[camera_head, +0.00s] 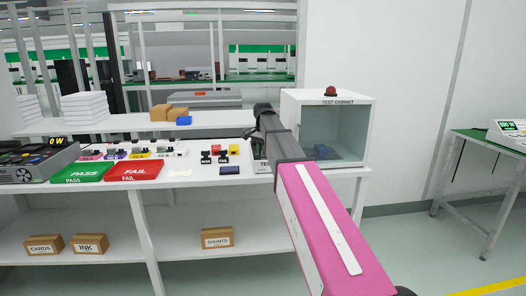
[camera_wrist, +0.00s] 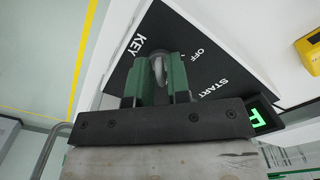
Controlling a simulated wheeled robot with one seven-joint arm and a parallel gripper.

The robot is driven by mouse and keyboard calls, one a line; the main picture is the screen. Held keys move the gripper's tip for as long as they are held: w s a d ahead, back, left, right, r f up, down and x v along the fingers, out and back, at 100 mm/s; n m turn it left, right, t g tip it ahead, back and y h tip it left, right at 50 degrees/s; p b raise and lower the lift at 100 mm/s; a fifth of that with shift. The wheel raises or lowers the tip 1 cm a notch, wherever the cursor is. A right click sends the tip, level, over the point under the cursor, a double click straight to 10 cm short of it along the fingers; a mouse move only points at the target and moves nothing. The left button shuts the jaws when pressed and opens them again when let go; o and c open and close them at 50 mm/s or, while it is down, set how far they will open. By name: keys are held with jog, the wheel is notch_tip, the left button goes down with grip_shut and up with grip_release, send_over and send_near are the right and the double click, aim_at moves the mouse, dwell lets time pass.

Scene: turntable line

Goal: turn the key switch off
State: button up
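The key switch panel (camera_wrist: 205,75) is a dark plate in the wrist view, printed KEY, OFF and START. A silver key (camera_wrist: 158,68) with a rounded bow stands up from it. My gripper (camera_wrist: 157,75) has green fingers, one on each side of the key. The gap between them is narrow, and I cannot tell whether both fingers touch the key. The key's lower part and any mark at its slot are hidden by the fingers. In the head view, my arm hides the switch and the gripper's fingertips.
A small screen (camera_wrist: 263,116) glows green beside the panel, and a yellow block (camera_wrist: 311,50) lies at upper right. In the head view, the test cabinet (camera_head: 351,101) stands right of my arm. Red FAIL (camera_head: 134,172) and green PASS (camera_head: 82,172) trays lie left on the bench.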

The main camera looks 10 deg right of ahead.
grip_shut()
jog(key=shift+n, duration=0.3)
jog(key=n, duration=0.3)
jog(key=shift+n, duration=0.3)
jog(key=n, duration=0.4)
jog(key=shift+d+n, duration=0.1)
jog(key=shift+n, duration=0.2)
jog(key=n, duration=0.4)
jog(key=shift+n, duration=0.3)
jog(key=shift+d+n, duration=0.1)
jog(key=shift+n, duration=2.1)
